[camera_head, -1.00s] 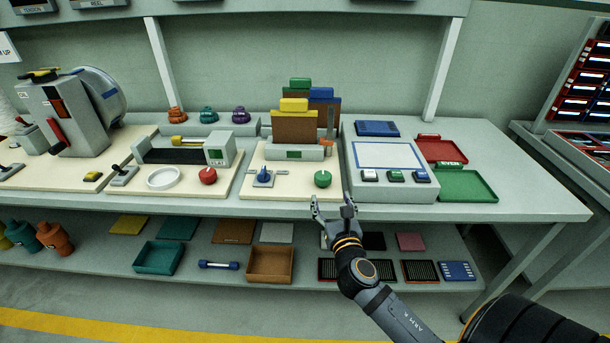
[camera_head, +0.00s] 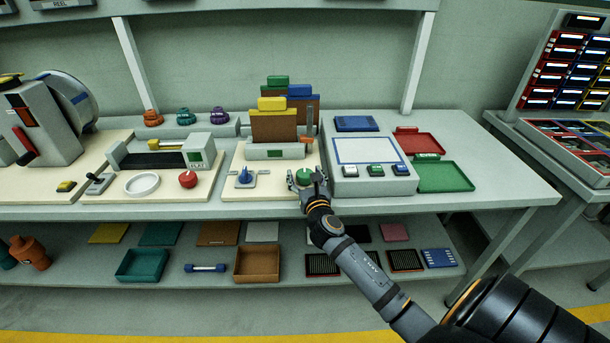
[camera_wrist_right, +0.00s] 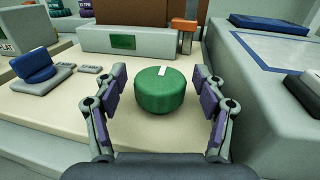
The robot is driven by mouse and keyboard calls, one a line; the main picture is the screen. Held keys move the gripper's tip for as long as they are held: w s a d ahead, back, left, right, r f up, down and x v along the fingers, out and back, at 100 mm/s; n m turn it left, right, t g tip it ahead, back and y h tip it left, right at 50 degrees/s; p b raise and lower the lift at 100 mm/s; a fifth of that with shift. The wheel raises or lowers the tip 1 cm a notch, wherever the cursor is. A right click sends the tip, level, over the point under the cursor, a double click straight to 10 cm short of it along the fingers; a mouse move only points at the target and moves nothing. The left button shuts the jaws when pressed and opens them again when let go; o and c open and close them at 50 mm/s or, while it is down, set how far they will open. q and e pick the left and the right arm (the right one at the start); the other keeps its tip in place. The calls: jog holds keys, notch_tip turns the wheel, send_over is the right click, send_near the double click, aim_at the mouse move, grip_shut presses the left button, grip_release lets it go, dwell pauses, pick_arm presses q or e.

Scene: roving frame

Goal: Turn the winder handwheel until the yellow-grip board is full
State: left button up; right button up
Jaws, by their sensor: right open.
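A green round knob (camera_head: 303,177) with a white mark on top stands on a cream base plate at the bench's front edge; in the right wrist view the knob (camera_wrist_right: 160,92) sits between my fingers. My right gripper (camera_head: 307,174) is open, one finger on each side of the knob, with gaps visible. Behind it, a brown board with a yellow grip (camera_head: 272,104) stands upright in a grey holder (camera_head: 270,152); its lower edge is hidden. Boards with blue (camera_head: 300,91) and green grips (camera_head: 278,80) stand behind it. My left gripper is out of view.
A blue selector (camera_head: 245,175) is left of the knob, and a red knob (camera_head: 187,179) is farther left. A grey console (camera_head: 345,187) with several buttons stands close on the right. A grey machine with a large disc (camera_head: 75,98) is at far left.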

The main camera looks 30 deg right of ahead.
jog(key=c, duration=1.2)
jog(key=shift+m+h, duration=0.3)
jog(key=shift+h, duration=0.1)
jog(key=m+g+h, duration=0.1)
jog(key=h, duration=0.1)
jog(key=shift+a+m+g+h, duration=0.1)
jog(key=shift+m+g+h, duration=0.2)
jog(key=shift+m+g, duration=0.1)
jog(key=m+g+h+b, duration=0.1)
jog(key=m+g+h, duration=0.1)
jog(key=h, duration=0.1)
jog(key=shift+f, duration=0.1)
jog(key=shift+w+m+g+h+b, duration=0.1)
jog(key=shift+m+g+h+b, duration=0.35)
jog(key=shift+m+g+h, duration=0.7)
jog(key=shift+m+g+h+b, duration=0.45)
jog(key=shift+m+g+h, duration=0.3)
jog(key=shift+m+g, duration=0.75)
jog(key=shift+g, duration=0.45)
